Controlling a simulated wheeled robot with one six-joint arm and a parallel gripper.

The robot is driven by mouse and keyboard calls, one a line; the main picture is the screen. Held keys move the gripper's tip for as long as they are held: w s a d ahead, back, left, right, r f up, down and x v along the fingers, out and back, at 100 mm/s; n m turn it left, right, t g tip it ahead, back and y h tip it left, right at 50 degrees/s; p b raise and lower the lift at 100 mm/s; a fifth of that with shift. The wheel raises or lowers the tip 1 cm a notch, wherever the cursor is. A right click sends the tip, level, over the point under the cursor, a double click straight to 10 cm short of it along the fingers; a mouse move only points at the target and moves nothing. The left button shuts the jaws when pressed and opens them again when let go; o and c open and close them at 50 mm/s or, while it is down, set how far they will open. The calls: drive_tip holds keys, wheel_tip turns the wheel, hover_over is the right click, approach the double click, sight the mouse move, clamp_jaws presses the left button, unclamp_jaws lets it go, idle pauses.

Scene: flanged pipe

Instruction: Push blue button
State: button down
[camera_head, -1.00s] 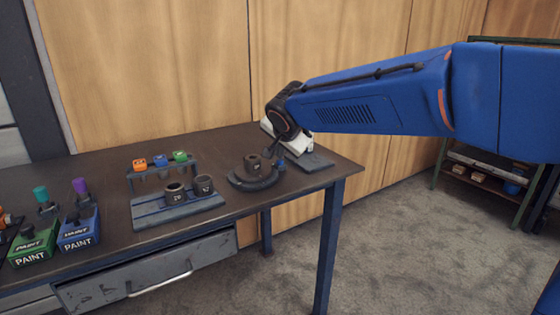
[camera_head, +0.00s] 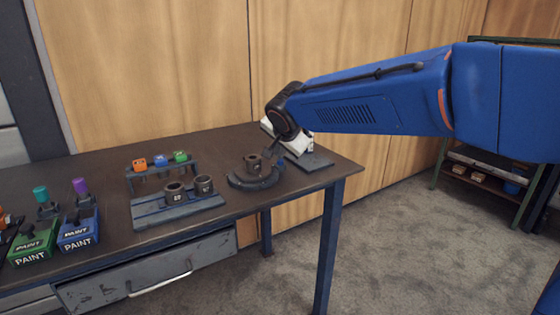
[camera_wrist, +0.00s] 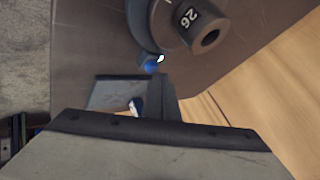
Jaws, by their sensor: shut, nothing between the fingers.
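The blue button (camera_wrist: 151,66) shows in the wrist view as a small blue piece with a bright spot, at the edge of the dark round base of the flanged pipe (camera_wrist: 208,38). The pipe piece carries a white 26. My gripper (camera_wrist: 161,80) is shut and empty, pointing down. Its tips are right beside the button in the wrist view; I cannot tell whether they touch it. It also shows in the head view (camera_head: 274,153).
A white device (camera_head: 290,138) on a grey plate stands close behind my gripper. Paint boxes (camera_head: 78,236) stand farther left. The table's right edge is near.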

drive_tip(key=shift+f, duration=0.1)
idle(0.4)
drive_tip(key=shift+f, duration=0.35)
idle(0.3)
drive_tip(key=shift+r, duration=0.4)
wheel_tip(320, 180, up, 6)
idle(0.8)
